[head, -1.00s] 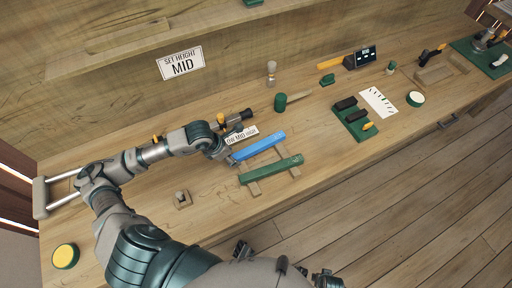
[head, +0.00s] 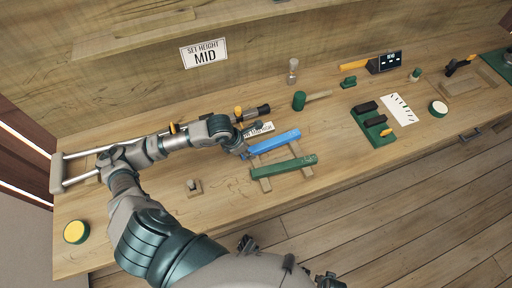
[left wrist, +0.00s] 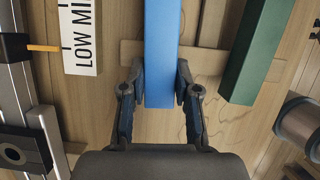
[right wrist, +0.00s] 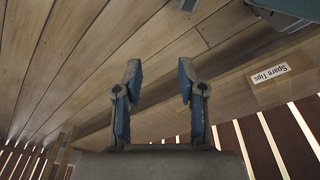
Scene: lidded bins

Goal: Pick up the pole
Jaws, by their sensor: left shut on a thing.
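Two long bars that could be the pole lie side by side on wooden cross strips on the bench: a blue bar (head: 275,142) and a green bar (head: 284,173). My left gripper (head: 244,153) is at the left end of the blue bar. In the left wrist view, its fingers (left wrist: 160,84) are closed on both sides of the near end of the blue bar (left wrist: 161,40), and the green bar (left wrist: 256,55) lies apart to the right. My right gripper (right wrist: 160,78) is open and empty above the plank floor. It is not clearly seen in the head view.
A grey rail device with a LOW MID HIGH label (head: 258,129) lies just behind the blue bar. A small peg block (head: 193,187) and a yellow disc (head: 76,231) are on the left. A green holder (head: 374,127) stands right. A "SET HEIGHT MID" sign (head: 205,53) hangs behind.

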